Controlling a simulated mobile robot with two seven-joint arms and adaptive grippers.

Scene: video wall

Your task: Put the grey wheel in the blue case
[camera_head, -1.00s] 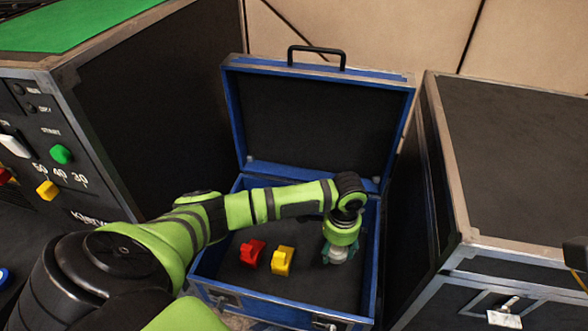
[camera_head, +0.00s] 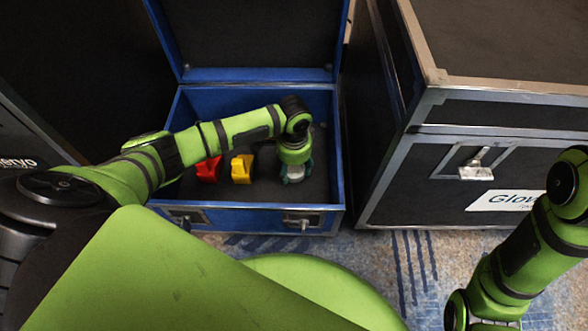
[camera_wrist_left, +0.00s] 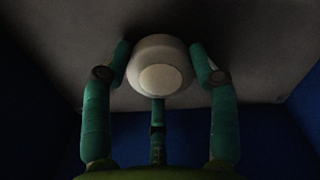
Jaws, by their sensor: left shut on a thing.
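The blue case (camera_head: 335,150) stands open on the floor, its lid up at the back. My left gripper (camera_head: 293,178) is inside the case, toward its right side, pointing down. It is shut on the grey wheel (camera_head: 293,174), a pale round piece mostly hidden by the fingers in the head view. In the left wrist view the wheel (camera_wrist_left: 160,72) sits between the teal fingers, close to the dark case floor; I cannot tell whether it touches. My right gripper is not in view; only part of that arm shows at the lower right.
A red piece (camera_head: 208,169) and a yellow piece (camera_head: 242,169) lie in the case, left of my gripper. A large black flight case (camera_head: 480,115) with metal edges stands to the right. Patterned carpet (camera_head: 385,265) lies in front.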

